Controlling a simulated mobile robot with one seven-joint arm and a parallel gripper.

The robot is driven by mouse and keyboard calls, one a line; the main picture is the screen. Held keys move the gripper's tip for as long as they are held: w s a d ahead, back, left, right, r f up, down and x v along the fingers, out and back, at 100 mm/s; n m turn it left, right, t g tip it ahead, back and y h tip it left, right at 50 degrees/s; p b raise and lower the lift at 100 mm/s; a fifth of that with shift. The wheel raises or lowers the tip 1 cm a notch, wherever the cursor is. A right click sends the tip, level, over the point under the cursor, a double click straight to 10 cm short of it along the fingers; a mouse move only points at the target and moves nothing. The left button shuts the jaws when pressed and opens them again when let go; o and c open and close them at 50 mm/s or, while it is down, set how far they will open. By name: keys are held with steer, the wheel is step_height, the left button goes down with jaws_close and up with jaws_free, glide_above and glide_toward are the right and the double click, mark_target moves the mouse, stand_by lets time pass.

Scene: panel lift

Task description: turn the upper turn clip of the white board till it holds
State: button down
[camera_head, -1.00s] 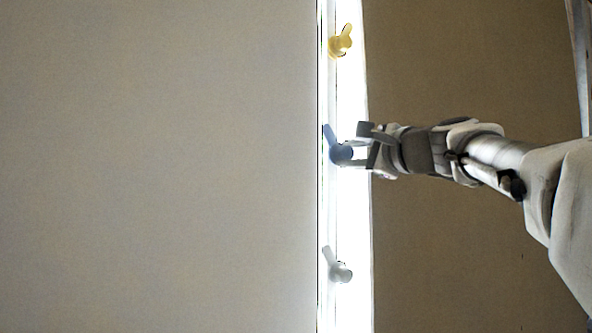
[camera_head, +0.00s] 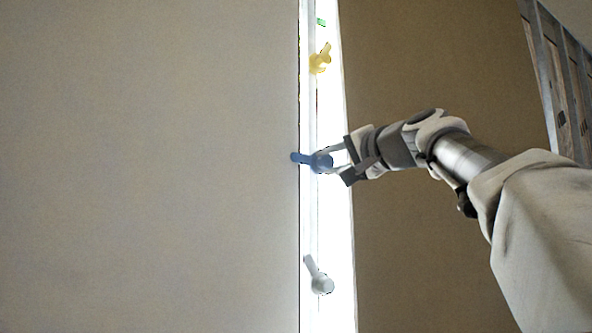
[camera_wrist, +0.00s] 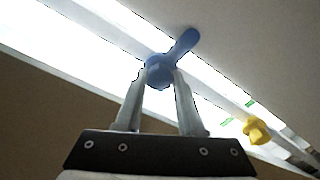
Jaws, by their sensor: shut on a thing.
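The white board (camera_head: 150,170) fills the left of the head view, grey in this light. The blue turn clip (camera_head: 298,157) sits at its right edge, below a yellow fitting and above a grey clip. Its lever points left, level, and its tip overlaps the board's edge. My gripper (camera_head: 326,160) comes from the right, shut on the round hub of the blue clip. In the wrist view the blue clip (camera_wrist: 185,43) has its hub between my two fingertips (camera_wrist: 161,76), and its lever reaches over the board's face. Whether it presses on the board cannot be told.
The yellow fitting (camera_head: 319,62) stands above on the bright white strip (camera_head: 338,230). The grey clip (camera_head: 320,282) is below, its lever pointing up and slightly left. A brown wall (camera_head: 420,260) lies right of the strip, with a panelled structure (camera_head: 560,80) at upper right.

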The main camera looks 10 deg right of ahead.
steer(key=shift+f+n+b, duration=0.1)
steer(key=shift+n+b, duration=0.2)
steer(key=shift+n, duration=0.7)
steer(key=c, duration=0.8)
jaws_free()
steer(key=b+v, duration=0.1)
steer(key=v, duration=1.6)
steer(key=shift+s, duration=0.2)
steer(key=shift+d, duration=0.15)
